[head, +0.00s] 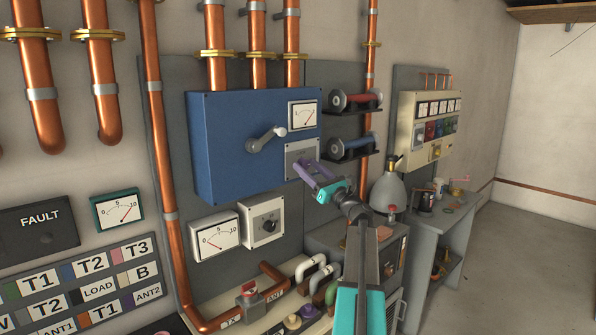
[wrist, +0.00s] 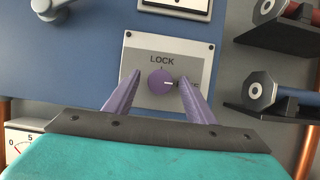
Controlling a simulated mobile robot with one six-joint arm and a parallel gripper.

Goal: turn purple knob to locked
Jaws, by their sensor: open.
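The purple knob (wrist: 161,80) is on a light grey plate (wrist: 140,55) on the front of the blue cabinet (wrist: 90,70). In the wrist view its white pointer mark points right, toward a label mostly hidden by my right finger. The word LOCK stands above the knob, with a short tick under it. My gripper (wrist: 159,76) is open, its purple fingers on either side of the knob, apparently not touching it. In the head view my gripper (head: 312,172) is in front of the plate (head: 302,149), and the knob cannot be made out there.
A grey lever handle (head: 266,139) and a white meter (head: 303,115) are on the cabinet, left of and above the plate. Two cylinders on black shelves, red (head: 355,101) and blue (head: 352,147), jut out to the right.

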